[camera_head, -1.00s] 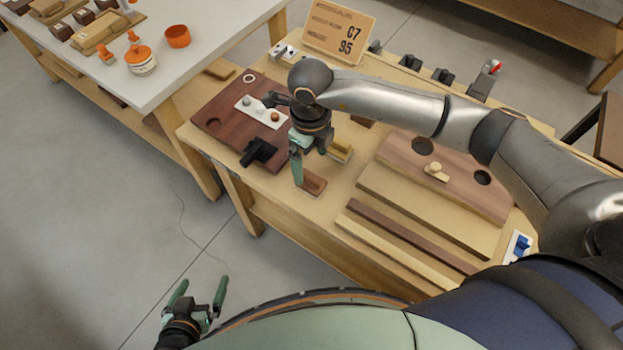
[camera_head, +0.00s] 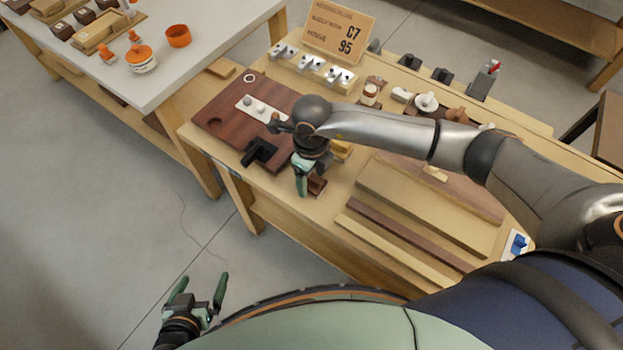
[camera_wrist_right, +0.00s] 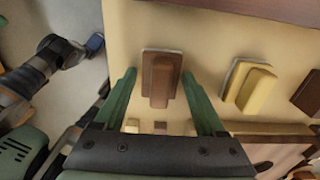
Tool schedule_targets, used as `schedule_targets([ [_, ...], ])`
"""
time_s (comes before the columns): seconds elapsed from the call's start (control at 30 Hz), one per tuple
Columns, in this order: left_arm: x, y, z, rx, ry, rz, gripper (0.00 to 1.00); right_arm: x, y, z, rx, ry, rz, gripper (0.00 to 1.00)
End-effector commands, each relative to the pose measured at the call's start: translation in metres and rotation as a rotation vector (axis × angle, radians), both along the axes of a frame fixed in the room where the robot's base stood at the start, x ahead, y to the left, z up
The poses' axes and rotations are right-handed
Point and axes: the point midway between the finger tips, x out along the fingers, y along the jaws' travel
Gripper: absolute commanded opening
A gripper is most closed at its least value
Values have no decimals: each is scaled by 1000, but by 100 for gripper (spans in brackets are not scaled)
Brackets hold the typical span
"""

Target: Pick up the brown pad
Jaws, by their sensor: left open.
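The brown pad (camera_head: 317,185), a flat base with a raised bar along it, lies on the wooden bench near its front edge. In the right wrist view the brown pad (camera_wrist_right: 161,80) lies between the green fingers of my right gripper (camera_wrist_right: 159,82). These fingers are open, one on each side, with gaps to the pad. In the head view my right gripper (camera_head: 301,182) is low over the pad and hides part of it. My left gripper (camera_head: 202,288) is open and empty, over the floor away from the bench.
A yellow pad (camera_wrist_right: 252,88) lies beside the brown one. A dark wooden board (camera_head: 213,102) with a black handle piece (camera_head: 260,152) is to the left. Long wooden boards (camera_head: 420,205) lie to the right. A sign (camera_head: 338,32) stands at the back.

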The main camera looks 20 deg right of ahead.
Motion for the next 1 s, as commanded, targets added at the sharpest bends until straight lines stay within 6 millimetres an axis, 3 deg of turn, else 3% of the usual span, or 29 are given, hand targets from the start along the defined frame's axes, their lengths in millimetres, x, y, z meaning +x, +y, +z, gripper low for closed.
schedule_targets([
  [0.07, 0, 0, 0, 0, 0, 0, 100, 0, 0, 0, 0, 0, 0, 62],
  [0.57, 0, 0, 0, 1, 1, -1, 100, 0, 0, 0, 0, 0, -1, 6],
  [1.0, 0, 0, -3, 1, 0, -1, 100, 1, 0, 10, 0, -4, -1, 4],
])
